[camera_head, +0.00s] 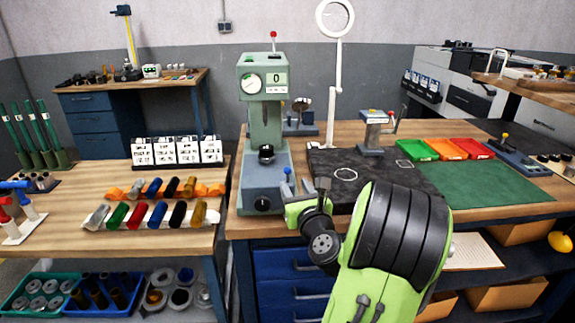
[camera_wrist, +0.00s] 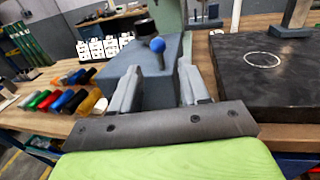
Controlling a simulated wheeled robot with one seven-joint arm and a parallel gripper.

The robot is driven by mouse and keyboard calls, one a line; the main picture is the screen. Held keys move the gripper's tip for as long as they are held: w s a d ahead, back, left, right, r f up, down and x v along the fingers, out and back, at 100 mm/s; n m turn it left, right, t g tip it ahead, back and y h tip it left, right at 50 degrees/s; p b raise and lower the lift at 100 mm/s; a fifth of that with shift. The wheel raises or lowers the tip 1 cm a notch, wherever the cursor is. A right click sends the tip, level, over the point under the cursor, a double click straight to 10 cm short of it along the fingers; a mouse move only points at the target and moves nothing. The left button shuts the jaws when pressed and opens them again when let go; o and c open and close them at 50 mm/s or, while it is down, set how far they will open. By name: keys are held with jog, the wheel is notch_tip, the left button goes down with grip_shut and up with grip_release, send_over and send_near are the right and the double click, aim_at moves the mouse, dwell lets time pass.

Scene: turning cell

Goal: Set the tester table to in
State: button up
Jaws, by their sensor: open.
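The tester (camera_head: 264,120) is a tall grey-green machine on the middle bench, with a round dial and a display reading 0. A black round piece (camera_head: 266,153) sits on its blue-grey base (camera_head: 262,190); the piece also shows in the wrist view (camera_wrist: 146,27). A blue ball knob (camera_head: 288,171) is at the base's right side, and stands just beyond my fingers in the wrist view (camera_wrist: 157,46). My gripper (camera_head: 306,186) is low by the base's right front. Its fingers (camera_wrist: 158,78) are open with the knob between and ahead of them, apparently not gripped. Whether the table is in or out is unclear.
A dark plate (camera_head: 385,180) with a white ring lies right of the tester, close to my gripper. A magnifier lamp (camera_head: 334,90) stands behind it. Coloured cylinders (camera_head: 160,214) lie on the left bench. Green, orange and red trays (camera_head: 445,149) are further right.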

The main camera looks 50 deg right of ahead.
aim_at(288, 176)
jog(key=p+x, duration=0.1)
jog(key=x, duration=0.6)
jog(key=shift+f, duration=0.1)
jog(key=shift+c, duration=0.3)
grip_shut()
